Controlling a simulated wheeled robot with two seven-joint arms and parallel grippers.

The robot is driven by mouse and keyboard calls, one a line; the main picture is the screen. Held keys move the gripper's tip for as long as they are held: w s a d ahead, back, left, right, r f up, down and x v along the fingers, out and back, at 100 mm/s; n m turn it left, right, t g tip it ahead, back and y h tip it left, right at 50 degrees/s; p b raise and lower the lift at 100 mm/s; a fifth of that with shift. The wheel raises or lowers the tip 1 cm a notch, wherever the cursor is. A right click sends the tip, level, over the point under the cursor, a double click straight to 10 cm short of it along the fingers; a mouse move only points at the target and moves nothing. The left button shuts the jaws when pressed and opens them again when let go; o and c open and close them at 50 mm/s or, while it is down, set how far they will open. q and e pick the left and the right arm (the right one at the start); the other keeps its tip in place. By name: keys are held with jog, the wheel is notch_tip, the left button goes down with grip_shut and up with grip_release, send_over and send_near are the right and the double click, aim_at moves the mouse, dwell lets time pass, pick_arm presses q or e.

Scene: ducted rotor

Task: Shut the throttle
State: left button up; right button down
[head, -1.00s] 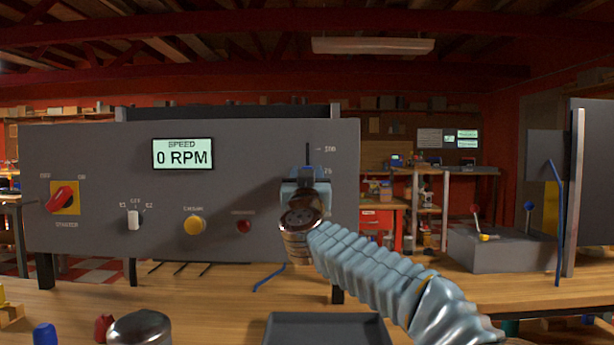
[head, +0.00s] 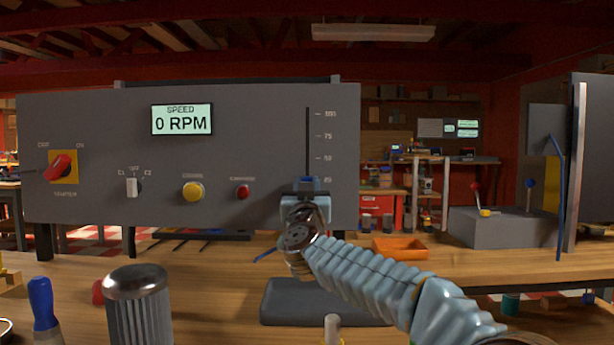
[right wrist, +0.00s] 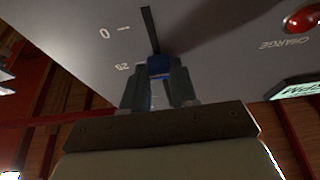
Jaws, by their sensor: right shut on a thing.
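The throttle is a blue slider knob (head: 308,184) in a vertical slot in the grey panel (head: 270,120). A printed scale (head: 328,135) runs beside the slot, with 100 at the top. The knob sits low, at about the 25 mark. My right gripper (head: 306,194) is shut on the knob and hides part of it. In the right wrist view, both fingers (right wrist: 161,82) close around the blue knob (right wrist: 159,66). There the slot (right wrist: 150,30) continues past the knob toward the 0 mark (right wrist: 104,33). My left gripper is out of view.
The display (head: 182,119) reads 0 RPM. A red starter switch (head: 60,167), a white selector (head: 133,187), a yellow knob (head: 193,191) and a red button (head: 243,191) are on the panel.

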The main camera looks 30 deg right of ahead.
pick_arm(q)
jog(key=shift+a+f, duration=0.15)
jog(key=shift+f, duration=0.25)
pick_arm(e)
jog(key=shift+f, duration=0.65)
jog(key=c, duration=0.9)
grip_release()
jog(key=shift+r, duration=0.15)
jog(key=r, duration=0.1)
jog(key=r+p, duration=0.1)
jog(key=r, duration=0.2)
jog(key=shift+s+a, duration=0.2)
jog(key=shift+s, duration=0.05)
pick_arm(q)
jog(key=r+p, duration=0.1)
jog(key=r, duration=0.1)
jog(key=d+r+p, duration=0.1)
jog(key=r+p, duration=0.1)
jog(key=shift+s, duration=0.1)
pick_arm(e)
jog(key=s+a+r, duration=0.2)
jog(key=s+r, duration=0.1)
jog(key=s+a+r, duration=0.2)
jog(key=s, duration=0.2)
jog(key=s+a+r, duration=0.3)
jog(key=s, duration=0.1)
jog(key=shift+s+r, duration=0.25)
jog(key=shift+r, duration=0.1)
jog(key=shift+c, duration=0.3)
